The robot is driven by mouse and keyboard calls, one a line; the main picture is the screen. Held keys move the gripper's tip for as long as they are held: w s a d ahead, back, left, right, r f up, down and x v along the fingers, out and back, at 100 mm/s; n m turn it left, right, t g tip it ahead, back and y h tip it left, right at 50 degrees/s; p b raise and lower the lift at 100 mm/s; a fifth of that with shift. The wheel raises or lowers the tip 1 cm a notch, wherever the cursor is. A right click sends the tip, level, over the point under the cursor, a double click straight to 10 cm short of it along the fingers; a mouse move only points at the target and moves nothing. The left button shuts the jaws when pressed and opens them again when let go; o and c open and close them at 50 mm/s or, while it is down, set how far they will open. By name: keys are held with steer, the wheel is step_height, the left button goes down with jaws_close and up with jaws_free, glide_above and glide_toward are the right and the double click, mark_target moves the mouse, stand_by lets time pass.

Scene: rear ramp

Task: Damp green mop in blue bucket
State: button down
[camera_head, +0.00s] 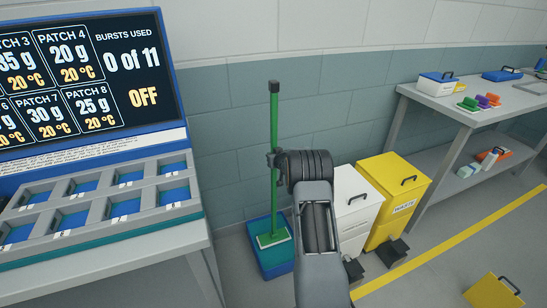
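The green mop (274,112) stands upright against the grey-blue wall, with a thin green handle, a black top end and a flat green head with a pale edge. The blue bucket (281,271) is on the floor, and the mop head shows at its teal top. I cannot tell whether the head rests on the top or hangs just above it. My gripper (273,160) is at mid-handle and looks shut around it; its fingers are small and dark here. My arm covers the area to the right of the bucket.
A white bin (353,205) and a yellow bin (398,185) stand right of my arm. A panel with trays (110,195) is on the left bench. A bench (470,112) with brushes is at right. Yellow floor line (450,239); yellow box (494,291) at lower right.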

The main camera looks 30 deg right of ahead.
mark_target(275, 142)
steer(key=shift+f+b, duration=0.4)
steer(key=shift+b, duration=0.05)
stand_by(1.0)
steer(key=shift+s+f, duration=0.1)
steer(key=shift+f, duration=0.45)
stand_by(0.8)
steer(key=shift+r, duration=0.3)
steer(key=shift+r+p, duration=3.9)
steer(key=shift+r, duration=0.65)
